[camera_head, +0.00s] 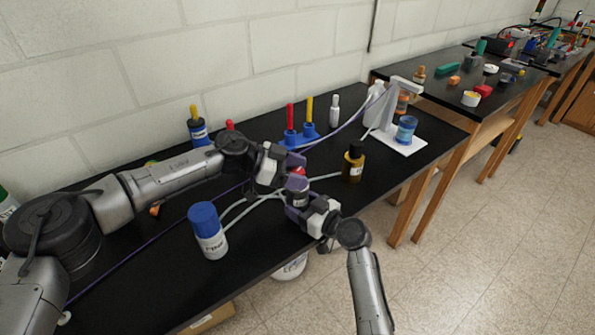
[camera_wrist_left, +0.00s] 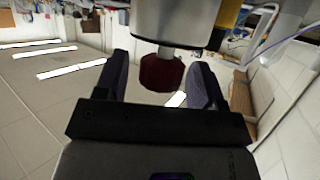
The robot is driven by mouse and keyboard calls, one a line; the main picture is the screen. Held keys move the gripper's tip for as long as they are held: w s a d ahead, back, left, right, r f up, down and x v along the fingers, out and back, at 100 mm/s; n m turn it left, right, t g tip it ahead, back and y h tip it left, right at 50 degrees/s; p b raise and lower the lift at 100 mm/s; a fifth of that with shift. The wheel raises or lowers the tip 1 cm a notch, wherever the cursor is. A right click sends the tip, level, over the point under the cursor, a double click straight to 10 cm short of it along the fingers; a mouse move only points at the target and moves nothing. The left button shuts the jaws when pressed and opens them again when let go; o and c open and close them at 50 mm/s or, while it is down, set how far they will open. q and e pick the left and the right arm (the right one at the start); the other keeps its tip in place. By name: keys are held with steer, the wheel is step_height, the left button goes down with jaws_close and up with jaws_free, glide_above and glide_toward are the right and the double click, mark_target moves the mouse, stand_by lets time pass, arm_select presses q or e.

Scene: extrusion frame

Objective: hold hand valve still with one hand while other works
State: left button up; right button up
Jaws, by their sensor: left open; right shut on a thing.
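The hand valve shows a red knob (camera_head: 298,171) and a grey body (camera_head: 299,199) near the middle of the black bench in the head view. My right gripper (camera_head: 296,190) is shut on the valve body from the front. My left gripper (camera_head: 284,171) is open at the red knob, coming from the left. In the left wrist view the dark red knob (camera_wrist_left: 162,74) lies between the two open fingers of my left gripper (camera_wrist_left: 160,68), with gaps visible at its sides. The grey valve body (camera_wrist_left: 178,22) shows above it. The fingers partly hide the valve in the head view.
Pale hoses (camera_head: 245,203) run to the valve. A blue-capped white bottle (camera_head: 208,231) stands left of it, a brown bottle (camera_head: 353,162) right. A blue rack (camera_head: 298,136) and a white stand (camera_head: 402,143) with a blue-labelled jar (camera_head: 406,129) are behind. The bench's front edge is close.

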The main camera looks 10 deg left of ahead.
mark_target(297, 170)
arm_select(q)
steer(key=shift+c, duration=0.4)
steer(key=c, duration=0.9)
steer(key=shift+o, duration=0.2)
steer(key=shift+w+r+m+g, duration=0.1)
steer(key=shift+w+m+g, duration=0.05)
steer(key=shift+m+g, duration=1.95)
steer(key=shift+g, duration=0.4)
steer(key=o, duration=0.9)
steer(key=shift+o, duration=0.2)
step_height(297, 170, up, 10)
steer(key=shift+f, duration=0.1)
